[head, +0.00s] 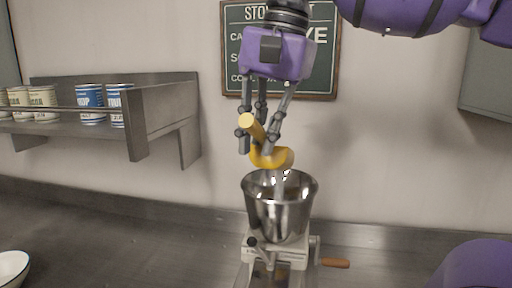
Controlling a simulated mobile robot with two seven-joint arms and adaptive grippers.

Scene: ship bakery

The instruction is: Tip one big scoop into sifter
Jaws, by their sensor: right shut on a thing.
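My right gripper (259,138) hangs from above and is shut on the handle of a yellow scoop (271,158). The scoop is tilted, its handle end up to the left and its bowl low over the sifter. The sifter (281,208) has a shiny steel hopper on a pale base, with a crank with a wooden grip (335,263) at its right. A pale streak runs from under the scoop into the hopper; I cannot tell whether it is falling powder or a reflection. The inside of the hopper is mostly hidden. My left gripper is not in view.
A steel wall shelf (150,115) at the left holds cream tins (42,97) and blue-and-white tins (90,103). A white bowl (12,268) sits at the counter's lower left. A green sign (322,75) hangs behind the gripper. The counter (130,245) left of the sifter is clear.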

